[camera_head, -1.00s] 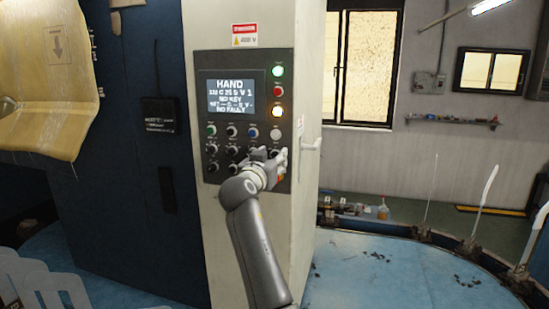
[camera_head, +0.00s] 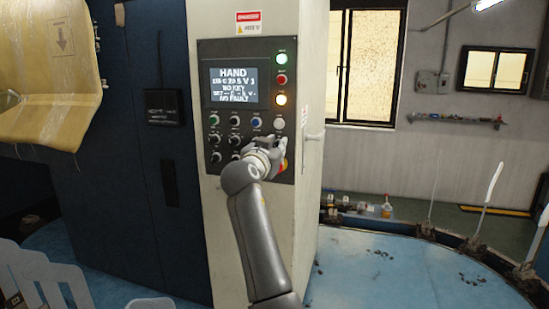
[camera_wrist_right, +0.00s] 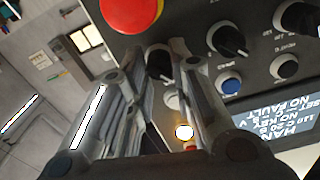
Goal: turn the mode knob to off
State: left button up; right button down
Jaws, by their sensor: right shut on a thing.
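The control panel (camera_head: 205,90) stands on a pale cabinet, its screen (camera_head: 233,86) reading HAND, NO KEY and NO FAULT. My right gripper (camera_head: 274,143) is at the panel's lower right, shut on a black knob. In the right wrist view my gripper's two fingers (camera_wrist_right: 150,70) stand on either side of this knob (camera_wrist_right: 158,63), with its upper part showing between the fingertips. Its label cannot be read, so the picture alone does not confirm it as the mode knob. My left gripper is not in view.
A red button (camera_wrist_right: 132,12) sits close beside the gripped knob. Other black knobs (camera_wrist_right: 228,40) and a blue button (camera_wrist_right: 230,87) are nearby. A handle (camera_head: 314,137) sticks out from the cabinet's side.

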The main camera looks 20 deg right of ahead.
jog(key=shift+d+r+m+b, duration=0.1)
jog(key=shift+r+m+b, duration=0.05)
jog(key=shift+m+b, duration=3.25)
jog(key=c, duration=1.6)
grip_release()
jog(key=shift+r, duration=0.1)
jog(key=shift+c, duration=0.2)
jog(key=o, duration=0.3)
jog(key=shift+w+f, duration=0.1)
jog(key=shift+f, duration=0.1)
jog(key=shift+o, duration=0.2)
